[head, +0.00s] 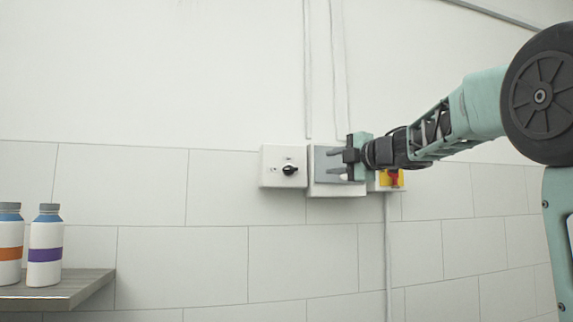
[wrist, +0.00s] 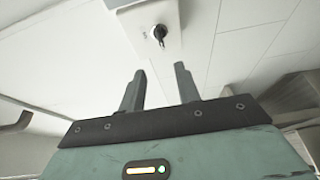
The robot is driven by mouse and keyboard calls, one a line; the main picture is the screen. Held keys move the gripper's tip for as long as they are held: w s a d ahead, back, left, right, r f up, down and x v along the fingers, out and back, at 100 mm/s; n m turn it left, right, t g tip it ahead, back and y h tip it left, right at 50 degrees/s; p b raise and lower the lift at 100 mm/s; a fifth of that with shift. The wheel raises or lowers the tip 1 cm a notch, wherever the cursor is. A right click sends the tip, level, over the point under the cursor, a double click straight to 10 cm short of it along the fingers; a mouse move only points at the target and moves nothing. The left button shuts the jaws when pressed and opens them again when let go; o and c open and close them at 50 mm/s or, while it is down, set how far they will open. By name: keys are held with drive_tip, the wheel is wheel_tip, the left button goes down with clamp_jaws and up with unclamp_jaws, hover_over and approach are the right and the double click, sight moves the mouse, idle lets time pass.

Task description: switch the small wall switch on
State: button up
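The small wall switch (head: 270,178) is a white box on the wall with a black rotary knob (head: 290,170). In the wrist view the knob (wrist: 159,33) shows on the white box (wrist: 145,20), beyond the fingertips and roughly centred between them. My gripper (head: 328,161) points left toward the knob in the head view, with a visible gap to it. Its two grey fingers are apart with nothing between them, as the wrist view (wrist: 160,68) shows. The knob's exact setting is too small to read.
A box with a grey front (head: 326,165) is right of the switch, partly behind my gripper. A yellow plate with a red switch (head: 393,179) is further right. Two bottles (head: 45,247) stand on a shelf (head: 92,284) at lower left. Wall left of the switch is clear.

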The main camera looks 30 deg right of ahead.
sight(292, 169)
drive_tip(key=w+p, duration=0.2)
drive_tip(key=w, duration=0.3)
drive_tip(key=w+a+p, duration=0.1)
drive_tip(key=w, duration=0.5)
drive_tip(key=w+a+p, duration=0.1)
drive_tip(key=w+p, duration=0.1)
drive_tip(key=w, duration=0.4)
drive_tip(key=shift+w+p, duration=0.1)
drive_tip(key=shift+p, duration=0.25)
clamp_jaws()
